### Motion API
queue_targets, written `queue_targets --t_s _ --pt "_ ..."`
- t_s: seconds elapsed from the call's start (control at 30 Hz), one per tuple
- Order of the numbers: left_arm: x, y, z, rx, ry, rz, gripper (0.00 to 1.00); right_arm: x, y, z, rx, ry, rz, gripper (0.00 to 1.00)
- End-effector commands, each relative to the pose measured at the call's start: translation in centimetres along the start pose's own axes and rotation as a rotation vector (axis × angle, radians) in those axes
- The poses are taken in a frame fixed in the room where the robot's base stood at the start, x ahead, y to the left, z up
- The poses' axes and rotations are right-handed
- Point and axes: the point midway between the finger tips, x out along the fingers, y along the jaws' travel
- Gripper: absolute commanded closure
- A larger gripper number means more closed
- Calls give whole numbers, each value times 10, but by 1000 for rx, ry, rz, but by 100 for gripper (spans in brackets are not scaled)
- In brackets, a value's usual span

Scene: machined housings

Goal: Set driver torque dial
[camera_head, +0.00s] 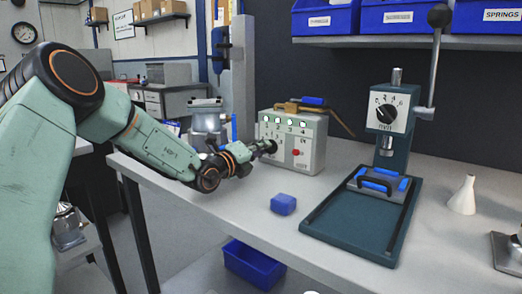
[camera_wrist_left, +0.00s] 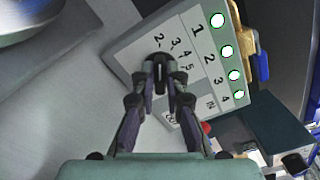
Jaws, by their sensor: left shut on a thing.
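The pale grey driver control box (camera_head: 308,152) stands on the bench with a row of green-white lights numbered 1 to 4 and a red button (camera_head: 296,153). My left gripper (camera_head: 264,148) reaches its front face from the left. In the left wrist view the fingers (camera_wrist_left: 160,92) are closed around a small black dial (camera_wrist_left: 160,62) on the box face (camera_wrist_left: 140,45). Numbers are printed beside the dial, and the fingers partly cover it. The dial's exact setting cannot be read. My right gripper is not in view.
A press (camera_head: 390,125) with its own black-knobbed dial and a lever stands on a dark green base (camera_head: 345,226) at right. A blue block (camera_head: 283,204) and a white cone-shaped bottle (camera_head: 463,196) sit on the bench. Blue bins (camera_head: 325,18) line the shelf above.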

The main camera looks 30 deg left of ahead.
Motion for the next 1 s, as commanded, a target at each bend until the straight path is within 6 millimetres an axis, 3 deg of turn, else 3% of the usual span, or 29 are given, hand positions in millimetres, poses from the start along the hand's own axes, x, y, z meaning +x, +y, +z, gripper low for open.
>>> queue_targets --t_s 0.07,0.1,0.33,0.67,1.0 --pt "0 2 -3 1 7 4 100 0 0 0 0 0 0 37" --pt "0 2 -3 1 7 4 85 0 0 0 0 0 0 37" --pt "0 1 -2 1 4 2 65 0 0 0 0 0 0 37" --pt "-2 0 0 0 1 1 65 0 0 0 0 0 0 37" --pt "-37 0 2 -5 -3 0 65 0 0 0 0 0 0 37"
